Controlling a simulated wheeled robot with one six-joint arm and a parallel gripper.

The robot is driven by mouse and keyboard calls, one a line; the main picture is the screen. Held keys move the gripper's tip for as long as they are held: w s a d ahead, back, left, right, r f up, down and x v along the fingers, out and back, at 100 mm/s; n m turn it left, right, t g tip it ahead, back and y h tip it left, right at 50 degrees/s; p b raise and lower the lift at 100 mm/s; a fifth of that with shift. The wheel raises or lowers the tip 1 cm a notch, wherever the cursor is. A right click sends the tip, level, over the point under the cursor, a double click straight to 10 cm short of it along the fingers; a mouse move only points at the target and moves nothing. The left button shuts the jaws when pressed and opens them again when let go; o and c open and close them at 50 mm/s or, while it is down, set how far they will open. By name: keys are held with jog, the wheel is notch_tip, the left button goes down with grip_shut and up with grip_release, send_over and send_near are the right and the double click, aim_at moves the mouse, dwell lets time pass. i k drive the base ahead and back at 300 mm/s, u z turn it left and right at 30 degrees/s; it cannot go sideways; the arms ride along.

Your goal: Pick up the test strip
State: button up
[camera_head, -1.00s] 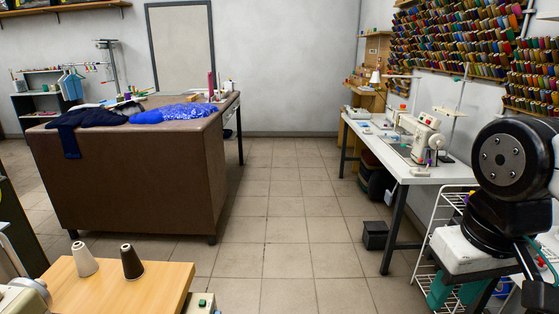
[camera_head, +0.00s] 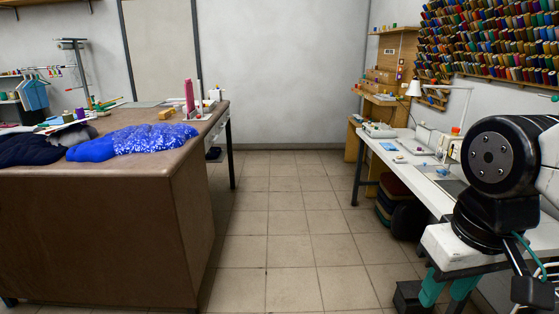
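I cannot make out a test strip for sure in this view. Small items lie on the white sewing table (camera_head: 408,163) at the right, including a light blue piece (camera_head: 389,147), too small to identify. More small items lie on the brown table (camera_head: 110,213) at the left. Part of my arm shows at the right edge and hides part of the white table. My gripper is not in view.
Blue patterned fabric (camera_head: 133,141) and dark fabric (camera_head: 30,149) lie on the brown table. A sewing machine (camera_head: 452,148) stands on the white table. The tiled floor (camera_head: 290,215) between the tables is clear. Thread racks (camera_head: 495,45) hang on the right wall.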

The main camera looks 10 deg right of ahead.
aim_at(389, 147)
jog(key=i, duration=6.8)
jog(key=z, duration=3.25)
